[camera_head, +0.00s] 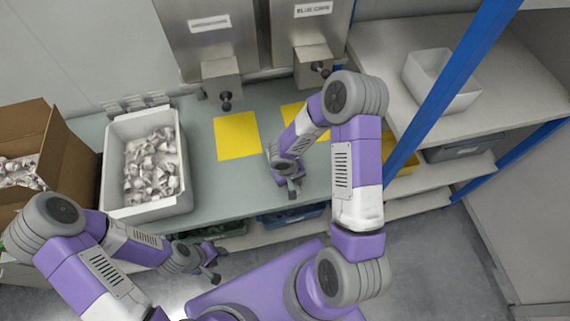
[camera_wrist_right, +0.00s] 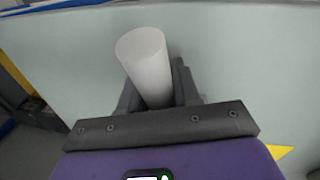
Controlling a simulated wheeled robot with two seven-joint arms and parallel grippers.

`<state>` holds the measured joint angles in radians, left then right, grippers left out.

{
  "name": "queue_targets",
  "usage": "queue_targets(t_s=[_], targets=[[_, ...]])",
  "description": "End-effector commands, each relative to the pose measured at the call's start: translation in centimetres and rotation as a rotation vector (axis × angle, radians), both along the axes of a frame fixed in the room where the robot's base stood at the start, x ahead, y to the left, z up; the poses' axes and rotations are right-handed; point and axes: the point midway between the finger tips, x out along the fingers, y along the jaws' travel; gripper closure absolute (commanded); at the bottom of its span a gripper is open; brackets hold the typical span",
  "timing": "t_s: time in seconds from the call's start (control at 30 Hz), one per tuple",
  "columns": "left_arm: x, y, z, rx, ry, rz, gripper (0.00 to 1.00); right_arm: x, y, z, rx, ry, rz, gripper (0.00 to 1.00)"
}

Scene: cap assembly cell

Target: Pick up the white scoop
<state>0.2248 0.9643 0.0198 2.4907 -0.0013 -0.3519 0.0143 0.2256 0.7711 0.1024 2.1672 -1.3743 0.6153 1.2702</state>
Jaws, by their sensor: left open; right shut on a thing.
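A white, smooth, rounded part of the white scoop (camera_wrist_right: 147,62) shows in the right wrist view, between the fingers of my right gripper (camera_wrist_right: 155,98). That gripper is shut on it. The rest of the scoop is hidden or out of view. In the head view my right gripper (camera_head: 292,188) is low over the front edge of the workbench, and the scoop cannot be made out there. My left gripper (camera_head: 212,272) is open and empty in front of the bench, below its top.
A white bin (camera_head: 187,196) of small white parts stands on the workbench (camera_head: 205,190), beside a cardboard box (camera_head: 68,165). Two dispensers (camera_head: 212,40) hang behind yellow mats (camera_head: 237,136). A blue post (camera_head: 440,95) and a shelf with a white tray (camera_head: 462,102) stand right.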

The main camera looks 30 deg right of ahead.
Motion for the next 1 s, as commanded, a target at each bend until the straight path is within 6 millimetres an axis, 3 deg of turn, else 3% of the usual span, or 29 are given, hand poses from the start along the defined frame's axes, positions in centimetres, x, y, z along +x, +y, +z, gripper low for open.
queue_targets(t_s=[0.33,0.7,1.0], targets=[[0.0,0.0,0.2,0.0,0.0,0.0,0.57,0.1,0.0,1.0,0.0,-0.003,0.0,1.0],[0.0,0.0,1.8,0.0,0.0,0.0,0.57,0.1,0.0,8.1,-0.002,-0.005,-0.001,1.0],[0.0,0.0,2.1,0.0,0.0,0.0,0.57,0.0,0.0,10.1,-0.001,-0.001,0.001,1.0]])
